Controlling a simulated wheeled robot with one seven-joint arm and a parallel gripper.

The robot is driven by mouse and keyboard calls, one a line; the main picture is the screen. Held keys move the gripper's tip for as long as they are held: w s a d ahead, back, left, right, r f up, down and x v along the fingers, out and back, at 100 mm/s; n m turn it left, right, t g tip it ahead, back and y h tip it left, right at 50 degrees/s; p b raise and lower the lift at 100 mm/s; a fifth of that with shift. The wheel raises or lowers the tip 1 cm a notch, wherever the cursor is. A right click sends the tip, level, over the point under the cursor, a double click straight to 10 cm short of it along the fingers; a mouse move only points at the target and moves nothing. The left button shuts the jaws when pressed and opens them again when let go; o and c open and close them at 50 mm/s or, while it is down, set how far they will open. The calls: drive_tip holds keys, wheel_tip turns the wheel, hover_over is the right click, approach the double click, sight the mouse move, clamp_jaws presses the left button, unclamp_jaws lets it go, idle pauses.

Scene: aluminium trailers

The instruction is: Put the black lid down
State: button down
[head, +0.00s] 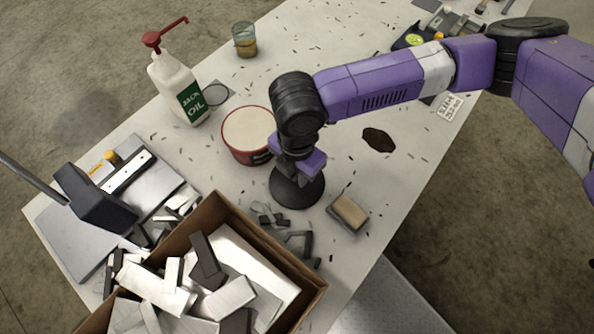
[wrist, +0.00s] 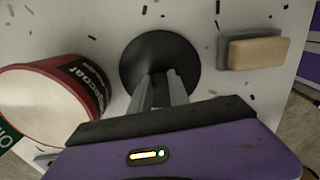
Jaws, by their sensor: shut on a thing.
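The black lid (head: 297,190) is a round dark disc near the middle of the table, right of the red tub. My gripper (head: 299,163) is above it, pointing down, and shut on its top. In the wrist view the lid (wrist: 160,62) shows as a dark disc, with the fingers of my gripper (wrist: 160,88) closed at its middle. The lid looks level and very close to the tabletop. I cannot tell whether it touches the table. The part between the fingers is hidden.
A red tub (head: 233,151) with pale contents stands close left of the lid. A sponge on a grey block (head: 349,212) lies to the right. Metal offcuts (head: 290,238) and a cardboard box (head: 309,290) are in front. An oil bottle (head: 178,90) stands behind left.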

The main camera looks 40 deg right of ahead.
drive_tip(key=c, duration=1.2)
unclamp_jaws()
drive_tip(key=shift+f, duration=0.1)
drive_tip(key=shift+c, duration=0.2)
wheel_tip(320, 180, up, 12)
drive_tip(key=shift+r, duration=0.2)
